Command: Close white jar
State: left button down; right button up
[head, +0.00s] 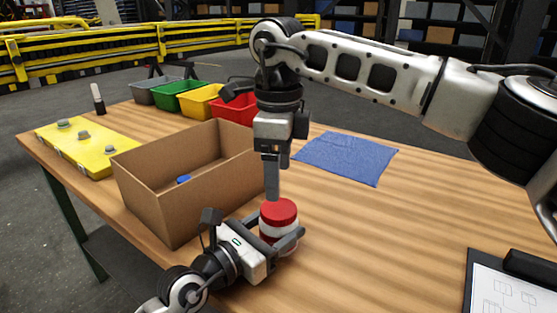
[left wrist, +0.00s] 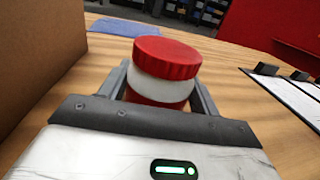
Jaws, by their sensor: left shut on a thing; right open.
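The white jar (head: 279,228) stands on the table in front of the cardboard box, with a red lower part. A ridged red lid (head: 279,211) rests on its top. In the left wrist view, the lid (left wrist: 167,57) looks slightly tilted and off-centre over the white rim (left wrist: 163,88); I cannot tell whether it is fully seated. My left gripper (head: 281,240) is shut on the jar's sides, below the lid. My right gripper (head: 272,193) points down, open, just above or at the lid's back edge. Its contact with the lid is unclear.
An open cardboard box (head: 150,205) with a small blue thing (head: 183,179) inside stands close at left. Colored bins (head: 200,101) and a yellow board (head: 85,150) lie behind. A blue cloth (head: 346,157) and a clipboard (head: 500,285) are at right. The table's middle right is clear.

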aim_at(278, 208)
notch_tip(278, 208, down, 7)
jog(key=shift+r, duration=0.1)
jog(key=shift+c, duration=0.4)
jog(key=c, duration=0.9)
jog(key=shift+c, duration=0.3)
jog(key=o, duration=1.2)
jog(key=shift+c, duration=0.2)
notch_tip(278, 208, up, 12)
